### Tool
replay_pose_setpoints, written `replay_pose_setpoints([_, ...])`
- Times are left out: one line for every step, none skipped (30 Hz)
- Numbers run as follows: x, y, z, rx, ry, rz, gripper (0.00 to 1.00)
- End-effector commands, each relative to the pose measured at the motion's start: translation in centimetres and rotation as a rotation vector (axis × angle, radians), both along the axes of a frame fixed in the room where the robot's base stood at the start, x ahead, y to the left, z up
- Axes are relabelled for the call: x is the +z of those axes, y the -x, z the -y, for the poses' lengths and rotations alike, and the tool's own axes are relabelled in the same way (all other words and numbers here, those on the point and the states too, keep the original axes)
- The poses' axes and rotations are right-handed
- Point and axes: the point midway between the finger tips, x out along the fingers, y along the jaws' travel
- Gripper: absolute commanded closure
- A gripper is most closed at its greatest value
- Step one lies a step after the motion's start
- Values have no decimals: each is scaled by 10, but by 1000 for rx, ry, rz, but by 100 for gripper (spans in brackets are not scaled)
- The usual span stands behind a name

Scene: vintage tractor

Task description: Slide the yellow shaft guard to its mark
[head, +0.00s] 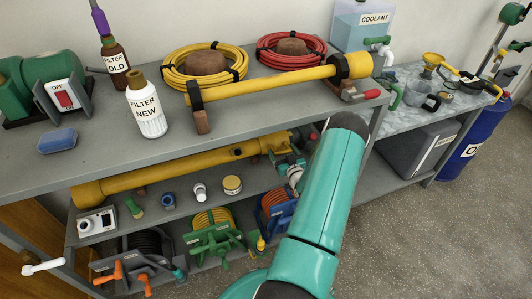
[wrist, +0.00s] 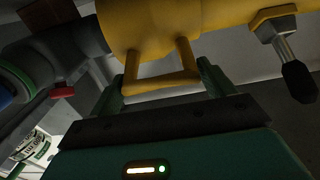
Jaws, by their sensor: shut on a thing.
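The yellow shaft guard (head: 180,170) is a long tube lying lengthwise on the shelf under the bench top. Its right end has a wider yellow collar (head: 275,141). In the wrist view the collar (wrist: 150,25) fills the top and carries a U-shaped yellow handle (wrist: 162,85). My gripper (head: 290,158) is at this right end, partly hidden by my own arm. In the wrist view my gripper (wrist: 165,85) has its two green fingers on either side of the handle, shut on it. I cannot make out the mark in either view.
A second yellow tube (head: 270,84) lies on the bench top (head: 90,150). Below the guard stand a grey box (head: 97,222), small jars and several hose reels (head: 210,235). In the wrist view a black-knobbed lever (wrist: 292,65) is at right and a dark fitting (wrist: 65,50) at left.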

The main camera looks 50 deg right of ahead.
Motion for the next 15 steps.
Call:
replay_pose_setpoints([0,1,2,-2,2,-1,41])
replay_pose_setpoints([0,2,3,-2,2,-1,41])
replay_pose_setpoints([0,3,5,-2,2,-1,41])
replay_pose_setpoints([0,3,6,-2,2,-1,41])
replay_pose_setpoints([0,4,6,-2,2,-1,41])
replay_pose_setpoints([0,5,8,-2,2,0,41])
replay_pose_setpoints([0,5,9,-2,2,0,41])
replay_pose_setpoints([0,6,10,-2,2,0,41])
replay_pose_setpoints([0,6,11,-2,2,0,41])
replay_pose_setpoints([0,7,12,-2,1,0,41])
replay_pose_setpoints([0,7,13,-2,1,0,41])
replay_pose_setpoints([0,8,14,-2,2,1,41])
replay_pose_setpoints([0,8,15,-1,2,1,41])
replay_pose_setpoints([0,9,16,-1,2,1,41])
replay_pose_setpoints([0,10,17,-1,3,1,41])
